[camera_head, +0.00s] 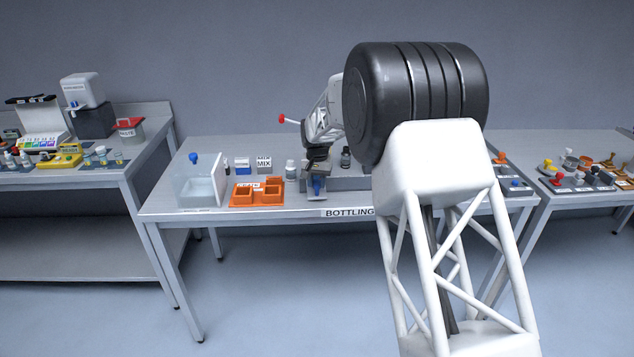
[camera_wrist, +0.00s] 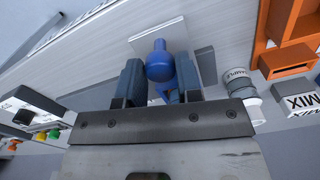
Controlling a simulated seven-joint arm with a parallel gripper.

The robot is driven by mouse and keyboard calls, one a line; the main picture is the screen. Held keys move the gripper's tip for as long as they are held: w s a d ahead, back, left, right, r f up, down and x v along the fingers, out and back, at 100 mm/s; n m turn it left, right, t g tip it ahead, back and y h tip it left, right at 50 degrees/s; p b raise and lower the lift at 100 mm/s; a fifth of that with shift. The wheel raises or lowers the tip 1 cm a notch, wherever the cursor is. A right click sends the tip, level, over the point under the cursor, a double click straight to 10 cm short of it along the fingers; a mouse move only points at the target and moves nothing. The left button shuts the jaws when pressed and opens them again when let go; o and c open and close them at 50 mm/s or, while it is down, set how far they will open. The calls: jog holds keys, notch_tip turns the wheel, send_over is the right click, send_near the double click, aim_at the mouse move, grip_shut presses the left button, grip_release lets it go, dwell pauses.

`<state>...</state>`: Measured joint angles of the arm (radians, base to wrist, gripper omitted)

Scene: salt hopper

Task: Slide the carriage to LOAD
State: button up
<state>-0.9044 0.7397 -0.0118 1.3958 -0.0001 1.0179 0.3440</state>
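My gripper (camera_head: 317,160) is low over the middle of the table, near the grey hopper unit. In the wrist view its two fingers (camera_wrist: 160,78) stand apart, one on each side of a blue rounded handle (camera_wrist: 159,62). The handle rises in front of a pale square plate; it also shows blue below my gripper in the head view (camera_head: 317,186). I cannot tell whether the fingers press on it. The carriage body and any LOAD mark cannot be made out. My arm hides part of the grey unit (camera_head: 352,184).
An orange crate (camera_head: 244,203) and a clear bin (camera_head: 199,192) stand to the left. A white bottle (camera_head: 291,170) is close left of my gripper and shows beside the right finger in the wrist view (camera_wrist: 242,85). A MIX block (camera_head: 264,163) and dark bottle (camera_head: 346,157) stand behind.

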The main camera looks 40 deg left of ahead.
grip_shut()
jog(key=shift+w+d, duration=3.85)
jog(key=shift+w, duration=0.05)
jog(key=o, duration=0.5)
grip_release()
jog(key=shift+o, duration=0.2)
jog(key=shift+r, duration=0.1)
notch_tip(320, 180, up, 8)
jog(key=shift+f, duration=0.2)
